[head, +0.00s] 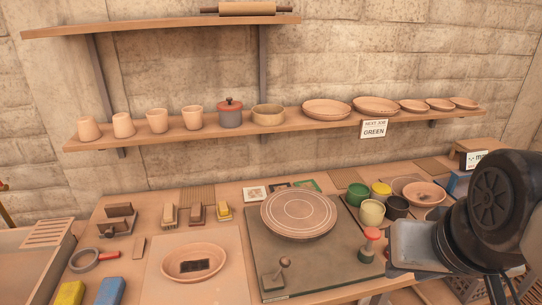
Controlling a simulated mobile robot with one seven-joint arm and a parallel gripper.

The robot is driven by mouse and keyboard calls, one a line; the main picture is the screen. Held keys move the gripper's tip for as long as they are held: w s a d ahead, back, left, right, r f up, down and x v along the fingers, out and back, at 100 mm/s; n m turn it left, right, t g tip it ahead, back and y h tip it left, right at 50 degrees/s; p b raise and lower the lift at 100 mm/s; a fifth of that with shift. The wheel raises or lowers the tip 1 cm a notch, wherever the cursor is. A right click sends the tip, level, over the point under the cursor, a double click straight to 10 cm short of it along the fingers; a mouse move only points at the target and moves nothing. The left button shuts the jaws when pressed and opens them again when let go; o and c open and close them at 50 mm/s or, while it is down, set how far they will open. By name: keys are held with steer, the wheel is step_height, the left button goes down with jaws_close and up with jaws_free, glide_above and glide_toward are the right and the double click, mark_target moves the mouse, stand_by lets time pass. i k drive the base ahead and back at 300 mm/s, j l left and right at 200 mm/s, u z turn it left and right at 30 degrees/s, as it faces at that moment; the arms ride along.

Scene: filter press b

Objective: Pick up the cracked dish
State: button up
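No crack can be made out on any dish at this size, so I cannot tell which one is the cracked dish. A shallow oval clay dish (174,267) sits on a pale board at the front left, with a dark rectangular piece inside it. Another clay dish (424,194) stands at the right of the table, near my arm. Several more dishes, including a large one (326,110), sit on the wall shelf. My arm enters at the right and hides part of the table. My gripper's fingers are not visible.
A large round plate (299,214) lies on a dark green board (262,252) mid-table. Several glaze pots, including a green one (358,194), stand right of it. Clay cups and a lidded grey jar (230,117) stand on the shelf (200,134). Sponges and tools crowd the front left.

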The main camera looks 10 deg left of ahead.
mark_target(192, 263)
steer(key=k+j, duration=0.1)
steer(key=j, duration=0.5)
steer(key=k+j, duration=0.1)
steer(key=j, duration=1.05)
steer(key=k+j, duration=0.15)
steer(key=j, duration=0.4)
